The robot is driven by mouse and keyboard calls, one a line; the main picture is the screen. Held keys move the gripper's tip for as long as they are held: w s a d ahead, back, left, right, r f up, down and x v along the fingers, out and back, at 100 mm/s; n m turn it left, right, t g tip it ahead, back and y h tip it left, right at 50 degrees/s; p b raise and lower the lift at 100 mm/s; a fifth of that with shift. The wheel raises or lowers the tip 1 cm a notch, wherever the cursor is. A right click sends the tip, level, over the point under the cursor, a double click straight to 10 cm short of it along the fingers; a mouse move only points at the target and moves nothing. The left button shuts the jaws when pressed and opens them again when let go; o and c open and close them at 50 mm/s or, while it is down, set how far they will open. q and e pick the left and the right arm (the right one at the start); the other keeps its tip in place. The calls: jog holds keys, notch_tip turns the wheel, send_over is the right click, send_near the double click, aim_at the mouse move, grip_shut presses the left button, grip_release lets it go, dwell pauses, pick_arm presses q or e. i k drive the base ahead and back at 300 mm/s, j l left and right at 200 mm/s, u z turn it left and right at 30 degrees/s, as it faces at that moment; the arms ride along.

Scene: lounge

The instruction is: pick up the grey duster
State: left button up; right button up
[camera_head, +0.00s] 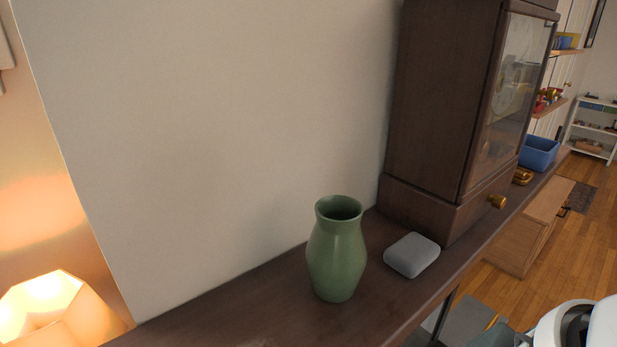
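The grey duster (412,255), a small rounded grey block, lies flat on the dark brown wooden shelf top (385,305). It is right of a green vase and just in front of a tall dark wooden cabinet. Nothing covers it, and it appears apart from both. Neither of my grippers shows in the head view. A white and black rounded part of my own body shows at the bottom right corner, well away from the duster.
The green vase (337,255) stands upright close left of the duster. A blue bin (538,153) stands farther along. A lit lamp (45,305) glows at lower left. The shelf's front edge is clear.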

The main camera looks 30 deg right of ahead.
aim_at(414, 253)
jog(key=z, duration=1.55)
